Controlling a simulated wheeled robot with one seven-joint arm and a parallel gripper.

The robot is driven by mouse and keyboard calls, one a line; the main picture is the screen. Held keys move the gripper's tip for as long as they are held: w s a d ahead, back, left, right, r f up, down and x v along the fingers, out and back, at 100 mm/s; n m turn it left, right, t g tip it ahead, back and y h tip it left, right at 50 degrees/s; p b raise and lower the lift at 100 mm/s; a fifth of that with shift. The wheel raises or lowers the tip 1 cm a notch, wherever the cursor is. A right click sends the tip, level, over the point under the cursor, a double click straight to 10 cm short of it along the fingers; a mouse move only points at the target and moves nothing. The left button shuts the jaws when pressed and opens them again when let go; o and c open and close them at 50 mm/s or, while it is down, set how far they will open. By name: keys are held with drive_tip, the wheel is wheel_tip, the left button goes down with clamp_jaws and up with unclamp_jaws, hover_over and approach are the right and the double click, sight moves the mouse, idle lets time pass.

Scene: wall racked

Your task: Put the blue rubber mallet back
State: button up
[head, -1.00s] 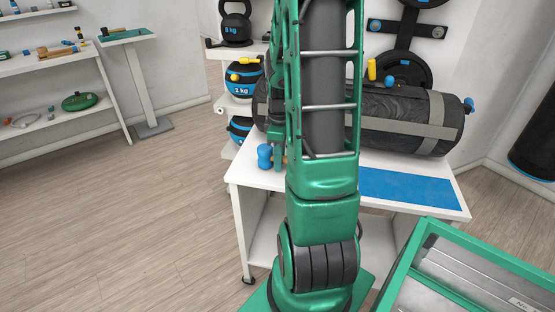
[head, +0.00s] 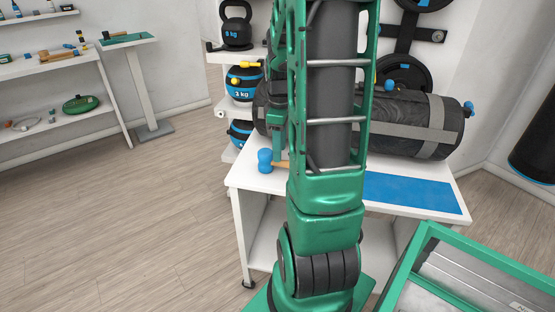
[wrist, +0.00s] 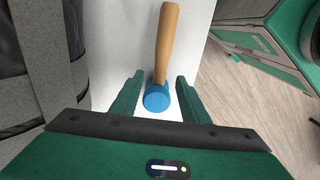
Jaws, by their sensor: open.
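The blue rubber mallet (head: 265,161) lies on the white table (head: 268,180), its blue head near the left edge and its wooden handle running right behind my arm. In the wrist view the blue head (wrist: 157,99) lies between the two green fingertips, with the wooden handle (wrist: 167,40) pointing away. My gripper (wrist: 159,88) is open around the head, with white gaps visible on both sides. In the head view my arm hides most of the gripper and part of the handle.
A black and grey punching bag (head: 415,125) lies along the back of the table, close beside my gripper in the wrist view. A blue mat (head: 410,193) covers the right part. A rack with kettlebell (head: 236,28) and balls stands behind left.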

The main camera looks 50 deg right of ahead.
wheel_tip(320, 180, up, 4)
drive_tip(key=s+a+r+m, duration=0.3)
drive_tip(key=s+a+m, duration=0.8)
drive_tip(key=s+a, duration=0.3)
drive_tip(key=shift+s+a+m, duration=0.25)
drive_tip(key=shift+a+m, duration=0.05)
drive_tip(key=shift+a, duration=0.75)
drive_tip(key=shift+w+f, duration=0.2)
drive_tip(key=shift+w, duration=0.4)
